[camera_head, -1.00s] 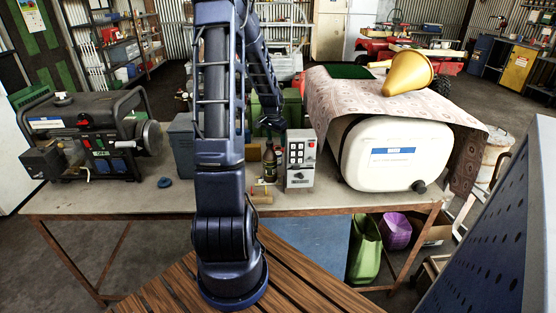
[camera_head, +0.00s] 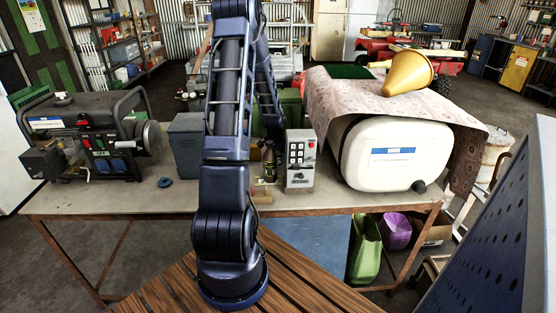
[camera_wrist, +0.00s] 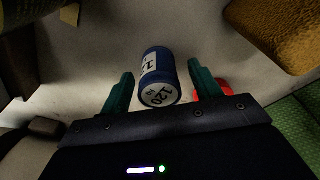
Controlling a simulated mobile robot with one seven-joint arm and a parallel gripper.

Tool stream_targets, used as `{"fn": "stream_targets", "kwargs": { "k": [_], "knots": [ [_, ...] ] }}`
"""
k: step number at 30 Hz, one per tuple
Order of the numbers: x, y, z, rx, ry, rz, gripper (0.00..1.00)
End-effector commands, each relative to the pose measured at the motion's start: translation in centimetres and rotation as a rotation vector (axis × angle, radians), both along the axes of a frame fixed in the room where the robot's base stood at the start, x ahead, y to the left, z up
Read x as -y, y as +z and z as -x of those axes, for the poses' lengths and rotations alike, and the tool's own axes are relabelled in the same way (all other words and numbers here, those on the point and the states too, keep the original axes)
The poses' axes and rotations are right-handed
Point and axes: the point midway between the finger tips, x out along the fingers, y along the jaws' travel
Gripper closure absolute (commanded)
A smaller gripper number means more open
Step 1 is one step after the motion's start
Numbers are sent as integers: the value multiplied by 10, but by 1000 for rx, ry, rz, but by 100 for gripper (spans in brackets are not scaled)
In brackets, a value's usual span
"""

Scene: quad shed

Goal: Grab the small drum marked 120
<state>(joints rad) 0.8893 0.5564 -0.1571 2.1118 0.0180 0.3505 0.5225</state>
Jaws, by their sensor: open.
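The small blue drum (camera_wrist: 158,73) shows in the wrist view, with a white label on its side and "120" on its pale end face. It lies on a light surface, between and just beyond the two green fingertips of my gripper (camera_wrist: 156,82). The gripper is open, with a gap on each side of the drum. In the head view my arm hides the drum, and the gripper is behind it near a brown bottle (camera_head: 269,162) and a grey control box (camera_head: 299,160).
A red object (camera_wrist: 213,88) lies beside the right finger, partly hidden. A brown, rough-textured thing (camera_wrist: 272,32) is at upper right in the wrist view. On the bench (camera_head: 110,200) stand a generator (camera_head: 90,135) at left and a white tank (camera_head: 395,160) at right.

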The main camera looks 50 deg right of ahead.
Motion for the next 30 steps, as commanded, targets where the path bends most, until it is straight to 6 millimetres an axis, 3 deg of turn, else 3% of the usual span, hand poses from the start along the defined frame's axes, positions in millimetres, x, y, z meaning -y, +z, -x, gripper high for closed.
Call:
{"fn": "stream_targets", "kwargs": {
  "k": [6,14,23,30],
  "knots": [
    [0,-1,0,0,0,1,37],
    [0,-1,0,0,0,1,87],
    [0,2,0,1,0,1,87],
    [1,31,-1,2,0,4,87]
  ]
}}
